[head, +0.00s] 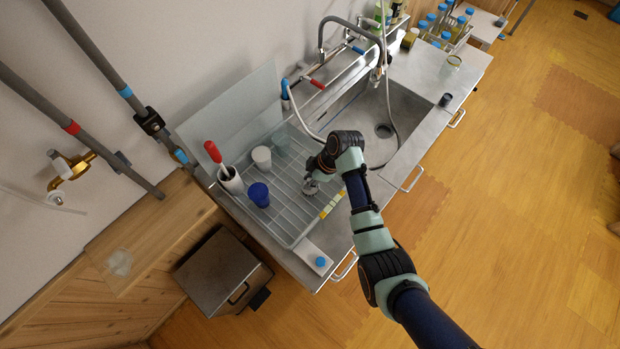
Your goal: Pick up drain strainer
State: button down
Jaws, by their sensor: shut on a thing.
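My gripper (313,181) points down over the right part of the draining rack, low above it or at its surface. It is shut on a small grey metallic thing, which looks like the drain strainer (311,188). The wrist and fingers hide part of it, and I cannot tell whether it touches the rack. The sink drain (384,130) shows as a dark round fitting in the basin to the right.
The draining rack (290,225) holds a blue cup (259,194), a white cup (262,157) and a white holder with a red-handled tool (228,178). A hose loops over the sink basin (365,115). Blue-capped bottles stand at the back right.

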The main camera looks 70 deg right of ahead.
aim_at(310, 179)
notch_tip(310, 179, up, 20)
jog(key=p, duration=0.5)
jog(key=shift+f, duration=0.2)
